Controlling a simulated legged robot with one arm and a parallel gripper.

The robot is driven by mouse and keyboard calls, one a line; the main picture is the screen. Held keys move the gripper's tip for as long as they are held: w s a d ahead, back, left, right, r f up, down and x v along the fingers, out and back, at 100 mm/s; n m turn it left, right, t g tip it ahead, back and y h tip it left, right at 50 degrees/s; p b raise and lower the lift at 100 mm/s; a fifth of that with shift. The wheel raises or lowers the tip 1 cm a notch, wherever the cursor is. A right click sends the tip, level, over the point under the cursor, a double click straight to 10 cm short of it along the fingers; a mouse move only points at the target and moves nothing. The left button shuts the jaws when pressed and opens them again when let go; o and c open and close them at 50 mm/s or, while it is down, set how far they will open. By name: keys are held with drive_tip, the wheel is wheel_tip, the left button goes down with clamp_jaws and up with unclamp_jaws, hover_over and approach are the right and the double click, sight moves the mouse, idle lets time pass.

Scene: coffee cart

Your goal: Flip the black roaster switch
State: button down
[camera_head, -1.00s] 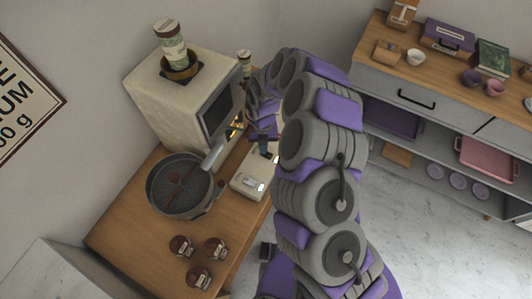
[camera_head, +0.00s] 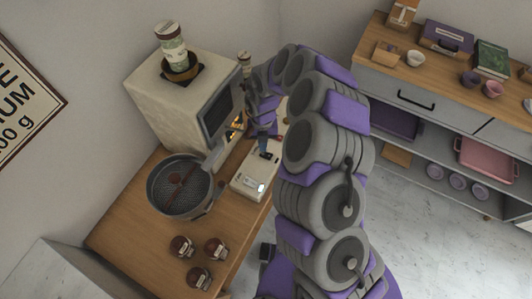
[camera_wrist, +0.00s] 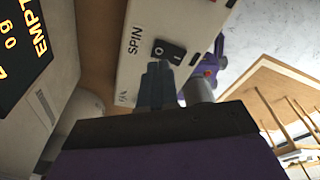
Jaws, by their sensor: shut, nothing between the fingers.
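The black roaster switch (camera_wrist: 168,51) is a small rocker on a white panel (camera_wrist: 185,22) marked SPIN. My gripper (camera_wrist: 158,72) is shut and empty, with its fingertips right beside the switch in the wrist view. I cannot tell whether they touch it. In the head view my gripper (camera_head: 264,146) is over the far part of the white roaster base (camera_head: 244,184), and the switch cannot be made out there.
A cream machine (camera_head: 160,98) with a dark screen stands behind the pan; its display (camera_wrist: 22,45) reads EMPTY in the wrist view. Several small brown-lidded jars (camera_head: 199,277) stand at the counter's front. A shelf unit (camera_head: 450,105) is across the floor at right.

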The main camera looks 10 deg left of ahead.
wheel_tip(320, 180, up, 4)
drive_tip(key=shift+r+p, duration=0.1)
drive_tip(key=shift+p, duration=0.5)
drive_tip(key=shift+w, duration=0.1)
idle(0.3)
